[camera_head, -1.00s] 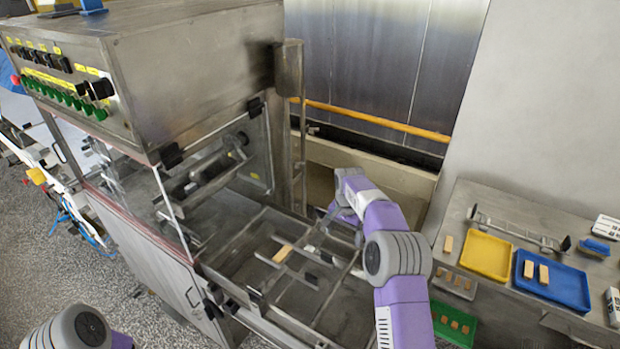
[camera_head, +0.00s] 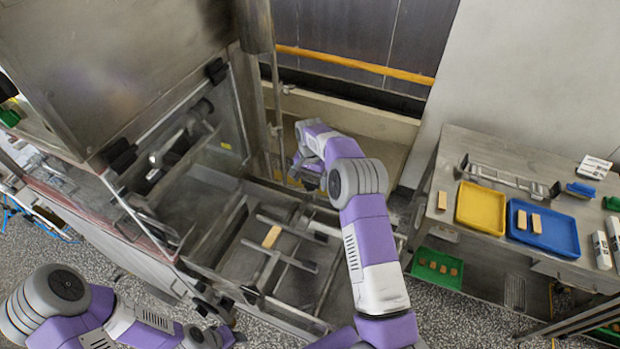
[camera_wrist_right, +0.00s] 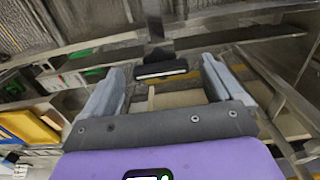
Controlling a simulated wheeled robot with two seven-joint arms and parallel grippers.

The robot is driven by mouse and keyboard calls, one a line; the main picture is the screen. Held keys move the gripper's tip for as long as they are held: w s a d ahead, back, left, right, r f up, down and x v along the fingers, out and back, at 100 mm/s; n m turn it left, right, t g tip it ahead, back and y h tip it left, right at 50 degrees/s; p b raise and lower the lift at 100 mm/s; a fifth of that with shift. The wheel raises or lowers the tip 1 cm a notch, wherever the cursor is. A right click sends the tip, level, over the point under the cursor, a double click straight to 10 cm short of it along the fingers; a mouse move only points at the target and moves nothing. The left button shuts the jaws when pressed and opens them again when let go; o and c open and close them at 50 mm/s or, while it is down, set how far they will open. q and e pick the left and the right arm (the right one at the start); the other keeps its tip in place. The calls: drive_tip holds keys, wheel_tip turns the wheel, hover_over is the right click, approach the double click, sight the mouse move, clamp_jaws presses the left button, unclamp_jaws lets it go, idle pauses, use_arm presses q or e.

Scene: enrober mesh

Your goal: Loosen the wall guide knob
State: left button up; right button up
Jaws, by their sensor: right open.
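The enrober frame (camera_head: 220,262) lies open in the head view, with dark bars across it and a small tan block (camera_head: 271,237) on it. My right gripper (camera_head: 306,176) is at the frame's far right corner, partly hidden by its own arm. In the right wrist view its two grey fingers (camera_wrist_right: 160,82) are spread apart. A black knob-like piece (camera_wrist_right: 160,69) with a pale stripe, on a dark stem, shows between and beyond them; I cannot tell whether they touch it. My left arm is at the bottom left, its fingers not clearly visible.
A metal side table (camera_head: 455,150) on the right holds a yellow tray (camera_head: 462,205), a blue tray (camera_head: 568,240) and a metal bar. A green tray (camera_head: 436,283) sits lower. The machine housing (camera_head: 110,60) overhangs at left; an upright post (camera_head: 275,110) stands near my right gripper.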

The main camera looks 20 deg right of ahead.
drive_tip(key=shift+f, duration=0.2)
drive_tip(key=shift+c, duration=0.2)
drive_tip(key=c, duration=1)
